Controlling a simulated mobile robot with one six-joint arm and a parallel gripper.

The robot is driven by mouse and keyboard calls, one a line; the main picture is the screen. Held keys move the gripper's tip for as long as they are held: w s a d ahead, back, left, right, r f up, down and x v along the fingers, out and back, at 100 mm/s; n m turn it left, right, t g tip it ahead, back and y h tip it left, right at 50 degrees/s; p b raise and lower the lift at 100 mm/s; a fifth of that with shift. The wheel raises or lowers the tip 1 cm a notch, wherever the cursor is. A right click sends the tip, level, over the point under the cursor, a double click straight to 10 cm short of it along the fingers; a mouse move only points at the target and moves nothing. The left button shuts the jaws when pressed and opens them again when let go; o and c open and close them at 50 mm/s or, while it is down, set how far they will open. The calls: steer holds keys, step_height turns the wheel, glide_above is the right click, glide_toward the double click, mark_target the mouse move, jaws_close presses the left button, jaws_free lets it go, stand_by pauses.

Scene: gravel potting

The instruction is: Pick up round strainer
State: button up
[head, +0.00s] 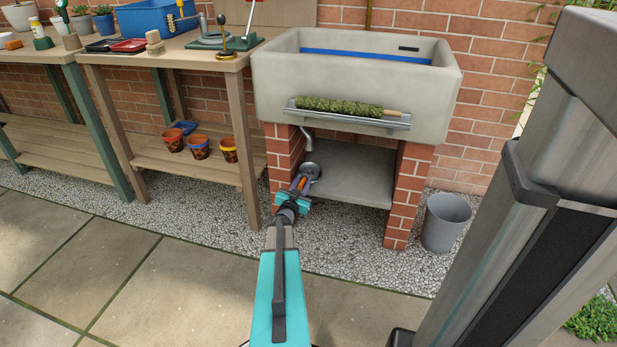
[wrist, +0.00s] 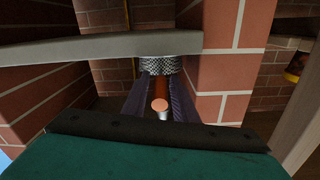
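The round strainer, a grey metal bowl (head: 311,171), is at the left end of the space under the stone sink, beside the left brick pillar. In the wrist view its mesh basket (wrist: 160,66) is straight ahead, by the edge of the grey slab. Its orange-brown handle (wrist: 160,87) points back towards me. My gripper (head: 301,184) is at the strainer, with its two dark fingers (wrist: 160,96) on either side of the handle. I cannot tell whether the fingers press on it.
The grey slab (head: 348,182) lies between two brick pillars (head: 407,197). A grey bucket (head: 446,222) stands to the right on gravel. The wooden bench (head: 200,172) on the left holds several pots on its lower shelf. The stone sink (head: 345,85) is overhead. The paving in front is clear.

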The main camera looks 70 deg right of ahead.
jaws_close()
steer(key=shift+r, duration=0.15)
steer(key=shift+s+r+p, duration=0.25)
steer(key=shift+r+p, duration=0.35)
steer(key=shift+p, duration=0.15)
step_height(320, 180, up, 6)
steer(key=p, duration=0.3)
steer(key=s+d+p, duration=0.1)
steer(key=s+p, duration=0.1)
steer(key=s, duration=1.7)
steer(key=shift+s+f+p, duration=0.25)
steer(key=shift+p, duration=0.15)
